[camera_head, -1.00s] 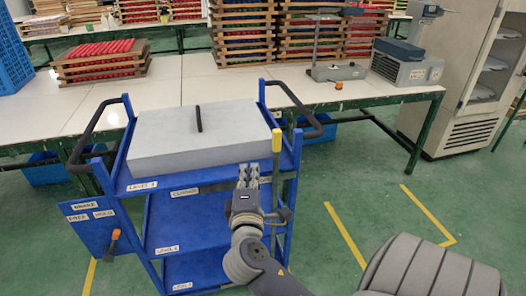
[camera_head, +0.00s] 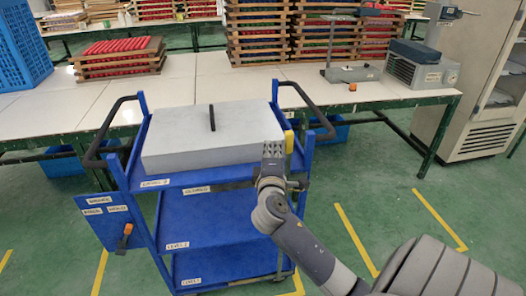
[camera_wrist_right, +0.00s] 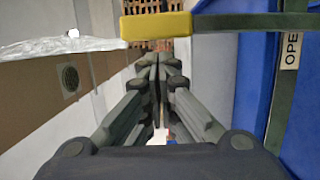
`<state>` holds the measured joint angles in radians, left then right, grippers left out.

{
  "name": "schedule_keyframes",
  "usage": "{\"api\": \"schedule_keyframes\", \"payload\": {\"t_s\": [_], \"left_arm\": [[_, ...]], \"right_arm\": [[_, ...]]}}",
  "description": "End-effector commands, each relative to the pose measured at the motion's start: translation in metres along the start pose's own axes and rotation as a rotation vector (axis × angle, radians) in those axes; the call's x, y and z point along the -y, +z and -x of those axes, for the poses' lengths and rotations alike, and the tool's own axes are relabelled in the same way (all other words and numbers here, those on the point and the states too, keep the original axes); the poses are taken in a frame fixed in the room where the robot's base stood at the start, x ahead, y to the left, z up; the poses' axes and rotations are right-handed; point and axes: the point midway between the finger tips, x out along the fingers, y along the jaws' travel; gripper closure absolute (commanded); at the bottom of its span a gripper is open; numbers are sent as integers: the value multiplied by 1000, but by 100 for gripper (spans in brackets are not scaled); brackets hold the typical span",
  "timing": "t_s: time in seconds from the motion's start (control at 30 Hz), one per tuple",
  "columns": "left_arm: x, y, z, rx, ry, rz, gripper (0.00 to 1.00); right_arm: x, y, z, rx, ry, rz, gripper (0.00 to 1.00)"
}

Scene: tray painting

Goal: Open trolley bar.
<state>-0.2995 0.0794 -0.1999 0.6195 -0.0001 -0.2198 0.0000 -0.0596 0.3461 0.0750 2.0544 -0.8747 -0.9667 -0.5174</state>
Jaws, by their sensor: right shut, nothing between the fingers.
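The blue trolley (camera_head: 208,217) stands in front of the long table with a grey box (camera_head: 200,140) on its top. The trolley bar's yellow end (camera_head: 289,141) shows at the trolley's right front corner; its lower part is hidden behind my right gripper (camera_head: 272,150). That gripper is shut and empty, pointing up just left of the yellow end. In the right wrist view, the yellow end (camera_wrist_right: 156,26) and green bar (camera_wrist_right: 240,22) cross just above the closed fingers (camera_wrist_right: 157,70); contact cannot be told. A label reading "OPE..." (camera_wrist_right: 291,50) is partly cut off. My left gripper is not in view.
Black handles (camera_head: 110,132) rise at both sides of the trolley. The table (camera_head: 380,92) behind bears crates (camera_head: 120,58) and grey equipment. A grey cabinet (camera_head: 485,75) stands at the right. Green floor (camera_head: 375,200) with yellow lines is free right of the trolley.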

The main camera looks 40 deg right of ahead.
Motion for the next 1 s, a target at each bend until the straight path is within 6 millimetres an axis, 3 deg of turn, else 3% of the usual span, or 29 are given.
{"api": "schedule_keyframes", "payload": {"t_s": [0.47,0.77,1.0], "left_arm": [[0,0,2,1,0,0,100],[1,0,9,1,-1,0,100],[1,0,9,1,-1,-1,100]], "right_arm": [[0,9,-2,0,0,0,100],[0,47,-11,1,-1,2,100],[0,53,-13,2,0,-1,100]]}}
